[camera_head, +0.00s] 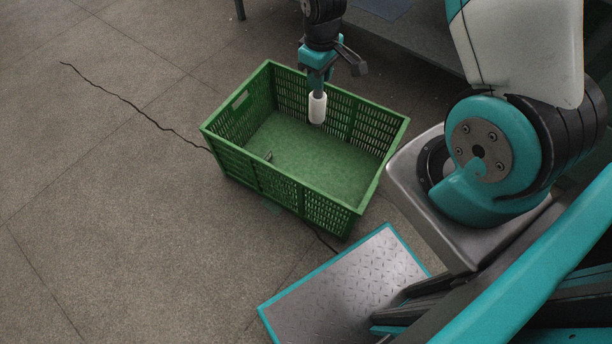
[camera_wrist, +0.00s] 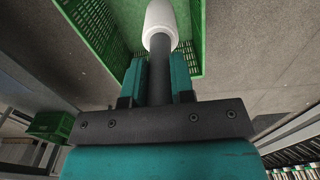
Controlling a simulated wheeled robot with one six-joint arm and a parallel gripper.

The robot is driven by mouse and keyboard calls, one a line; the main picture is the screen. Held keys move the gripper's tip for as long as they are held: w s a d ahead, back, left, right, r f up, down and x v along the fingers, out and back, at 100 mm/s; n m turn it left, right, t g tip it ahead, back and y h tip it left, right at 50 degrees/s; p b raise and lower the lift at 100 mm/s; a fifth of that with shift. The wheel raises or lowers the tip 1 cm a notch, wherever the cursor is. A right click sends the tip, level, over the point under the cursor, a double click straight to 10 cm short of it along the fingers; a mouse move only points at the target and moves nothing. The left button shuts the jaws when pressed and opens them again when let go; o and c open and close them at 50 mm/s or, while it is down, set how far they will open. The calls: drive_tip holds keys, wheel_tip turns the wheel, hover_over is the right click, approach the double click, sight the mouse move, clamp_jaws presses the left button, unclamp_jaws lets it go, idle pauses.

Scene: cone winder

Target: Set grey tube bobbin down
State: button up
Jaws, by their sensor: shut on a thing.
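The bobbin shows as a white wound body (camera_head: 317,107) with a dark grey tube, held upright with its white part lowest in the head view. In the wrist view the white part (camera_wrist: 161,22) is at the top and the grey tube (camera_wrist: 160,82) runs back between the fingers. My gripper (camera_head: 318,76) is shut on the grey tube. It holds the bobbin over the green crate (camera_head: 388,150), toward its far side. I cannot tell how far the bobbin's lower end is from the crate floor.
A thin dark cable or crack (camera_head: 130,105) runs to the crate. A second green crate (camera_wrist: 50,125) shows in the wrist view.

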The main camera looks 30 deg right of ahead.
drive_tip(key=w+d+f+n+b, duration=0.1)
drive_tip(key=d+f+n+b, duration=0.1)
drive_tip(key=f+b, duration=1.7)
drive_tip(key=d+f+n+b, duration=0.2)
drive_tip(key=f+n+b, duration=0.1)
drive_tip(key=f+b, duration=1.7)
wheel_tip(320, 180, down, 6)
drive_tip(key=shift+w+d+f, duration=0.25)
drive_tip(key=shift+w+d, duration=0.05)
drive_tip(key=shift+w, duration=0.1)
drive_tip(key=o, duration=0.4)
drive_tip(key=shift+f, duration=0.2)
drive_tip(key=o, duration=0.4)
drive_tip(key=shift+r, duration=0.15)
